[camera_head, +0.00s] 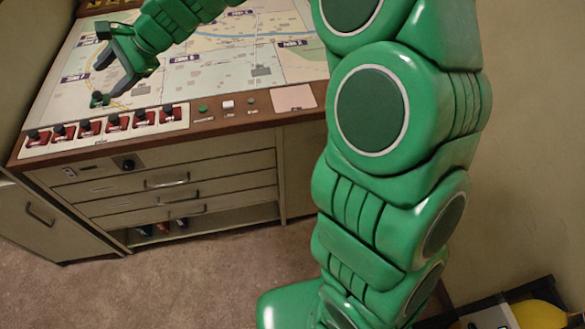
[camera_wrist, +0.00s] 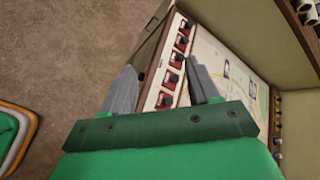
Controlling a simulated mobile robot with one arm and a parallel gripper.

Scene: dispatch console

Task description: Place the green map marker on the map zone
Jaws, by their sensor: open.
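A small dark green piece that looks like the map marker (camera_head: 99,100) stands on the near left of the console map (camera_head: 215,85), just behind the row of red switches. A thin yellow curve marks a zone around it. Other zone labels are printed across the map, too small to read surely. My gripper (camera_head: 116,66) is open and empty above the map's left side, a little above and behind the marker. In the wrist view my open gripper (camera_wrist: 160,82) has nothing between its fingers, and I cannot make out the marker there.
Several red switches (camera_head: 92,129) line the console's front left edge, and also show in the wrist view (camera_wrist: 172,78). A green button (camera_head: 203,109) and a pink pad (camera_head: 293,98) sit to their right. Drawers (camera_head: 165,182) are below. Carpet in front is clear.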

